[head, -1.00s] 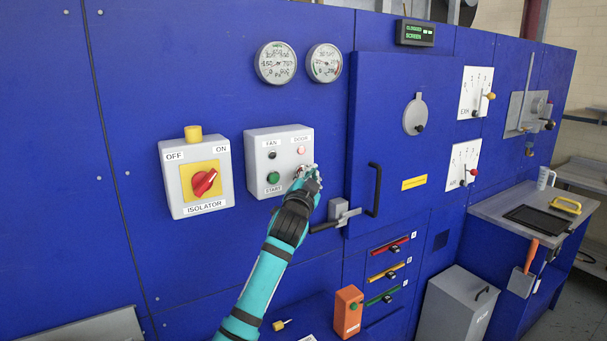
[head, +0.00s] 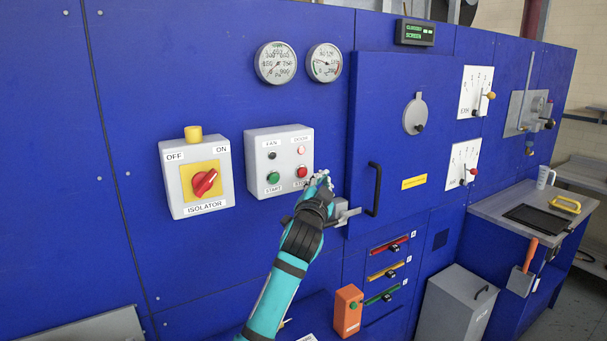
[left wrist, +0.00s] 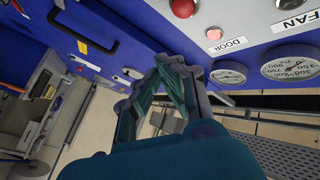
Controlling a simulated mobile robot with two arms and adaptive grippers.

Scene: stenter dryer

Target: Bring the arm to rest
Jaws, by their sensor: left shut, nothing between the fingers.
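My left arm comes up from the bottom in the head view, and my left gripper (head: 321,181) is in front of the blue panel, just right of the fan box (head: 279,160). The gripper is shut and empty. Its closed fingers also show in the left wrist view (left wrist: 170,75). The fan box carries a green start button (head: 273,178) and a red stop button (head: 302,172). The red button also shows in the left wrist view (left wrist: 184,7), apart from the fingers. My right gripper is not in view.
A door latch (head: 343,212) is close beside the gripper, partly hidden by it. The door handle (head: 374,189) stands out to the right. The isolator box (head: 196,174) is on the left. An orange box (head: 348,310) and a grey bin (head: 462,305) are below.

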